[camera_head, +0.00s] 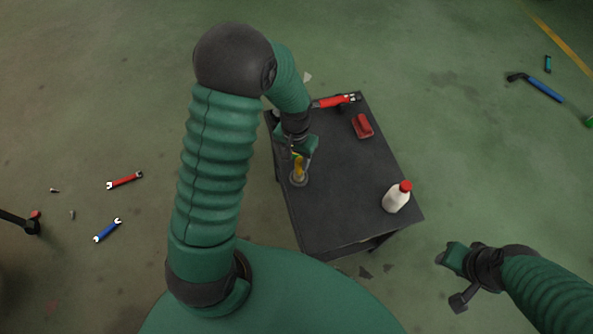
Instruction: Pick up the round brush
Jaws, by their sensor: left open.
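A round brush (299,178) with a yellow handle and a grey round base stands near the left edge of the dark table (345,190). My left gripper (302,153) is open and comes down from above over the top of the yellow handle. Its fingers partly hide the handle, and I cannot tell whether they touch it. My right gripper (449,279) is low at the right, off the table and away from the brush.
A white bottle with a red cap (395,198), a red block-like object (362,126) and a red tool (335,101) are on the table. A blue-handled hammer (537,86) and wrenches (124,181) lie on the green floor. The table's middle is clear.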

